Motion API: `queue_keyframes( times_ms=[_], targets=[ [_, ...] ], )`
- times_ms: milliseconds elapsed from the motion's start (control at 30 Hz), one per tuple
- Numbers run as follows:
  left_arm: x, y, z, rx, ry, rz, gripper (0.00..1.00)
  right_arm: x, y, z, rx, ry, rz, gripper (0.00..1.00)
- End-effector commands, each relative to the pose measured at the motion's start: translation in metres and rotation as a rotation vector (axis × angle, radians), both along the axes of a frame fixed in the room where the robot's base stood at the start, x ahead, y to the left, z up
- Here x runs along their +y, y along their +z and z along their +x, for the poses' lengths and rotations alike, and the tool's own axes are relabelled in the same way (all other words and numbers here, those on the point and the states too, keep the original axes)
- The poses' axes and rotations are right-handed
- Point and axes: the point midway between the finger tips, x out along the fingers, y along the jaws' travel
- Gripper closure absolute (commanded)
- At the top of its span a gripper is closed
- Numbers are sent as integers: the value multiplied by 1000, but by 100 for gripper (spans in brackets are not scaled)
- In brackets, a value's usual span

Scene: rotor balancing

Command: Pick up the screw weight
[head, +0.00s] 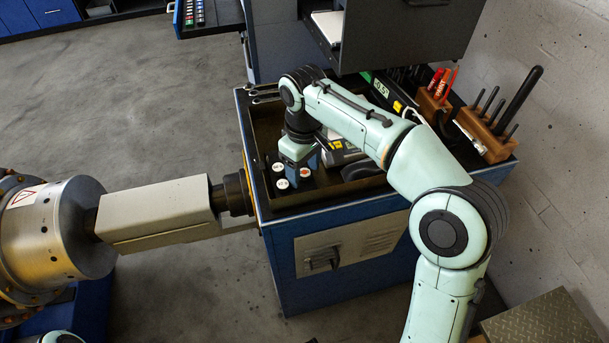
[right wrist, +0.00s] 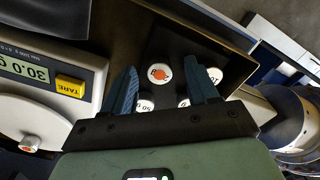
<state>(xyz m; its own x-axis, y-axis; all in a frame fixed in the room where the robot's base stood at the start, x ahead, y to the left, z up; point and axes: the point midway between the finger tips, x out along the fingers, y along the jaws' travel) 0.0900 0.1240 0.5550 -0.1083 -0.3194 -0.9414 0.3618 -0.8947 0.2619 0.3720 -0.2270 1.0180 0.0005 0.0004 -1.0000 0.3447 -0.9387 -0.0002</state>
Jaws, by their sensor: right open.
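Several round white-topped screw weights stand in a dark holder in the bench tray. One with an orange-red centre (right wrist: 159,73) lies between and just beyond my right gripper's fingertips in the right wrist view; in the head view a red-centred weight (head: 304,172) shows beside the gripper. Another weight, marked 50 (right wrist: 145,106), is partly hidden by the left finger, and one more (right wrist: 214,75) is partly behind the right finger. My right gripper (right wrist: 164,68) is open and empty, pointing down over the holder; it also shows in the head view (head: 297,170). My left gripper is out of view.
The blue bench (head: 345,265) carries wooden tool racks (head: 485,135) at the right. A large metal rotor (head: 60,230) with a pale shaft block (head: 155,215) stands left of the bench.

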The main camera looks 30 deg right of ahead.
Motion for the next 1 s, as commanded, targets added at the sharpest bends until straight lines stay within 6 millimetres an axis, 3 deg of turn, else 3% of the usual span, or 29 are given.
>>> queue_keyframes(
  times_ms=[200,267,400,767,1000],
  targets=[
    [0,0,0,0,0,0,57,0,0,0,0,0,0,41],
    [0,0,0,0,0,0,57,0,0,0,0,0,0,57],
    [0,0,0,0,0,0,57,0,0,0,0,0,0,100],
    [0,1,0,0,0,0,57,0,2,0,-1,0,0,100],
    [0,9,3,-3,0,0,57,1,29,1,-4,1,0,100]
  ],
)
